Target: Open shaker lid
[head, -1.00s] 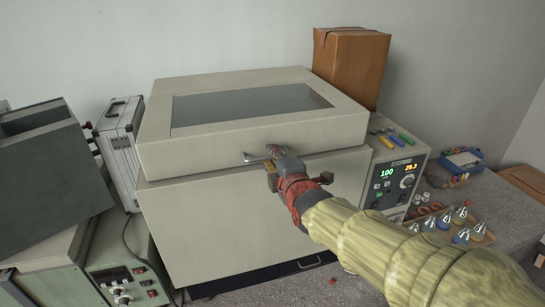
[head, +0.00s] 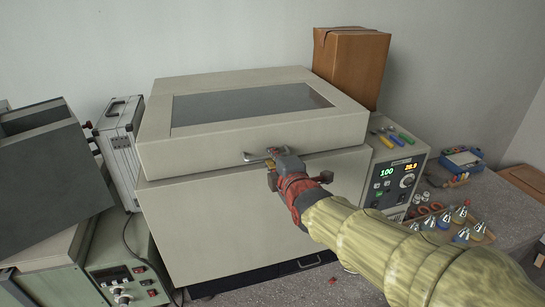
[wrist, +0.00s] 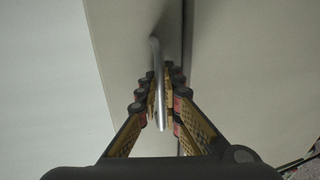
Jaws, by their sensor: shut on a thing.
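The shaker (head: 235,215) is a large beige box on the bench. Its lid (head: 215,152) has a dark window (head: 250,103) and lies down on the body, with a thin seam between them. A metal handle (head: 257,156) sits on the lid's front edge. My gripper (head: 274,160) is at the handle in the head view. In the wrist view, my gripper's fingers (wrist: 160,100) are closed around the handle bar (wrist: 157,75), one on each side. The arm hides part of the shaker's front right.
A control panel (head: 397,182) with lit displays is at the shaker's right. A cardboard box (head: 349,66) stands behind the lid's right corner. A silver case (head: 120,150) stands close at left. Several flasks (head: 461,234) are at right. The space above the lid is clear.

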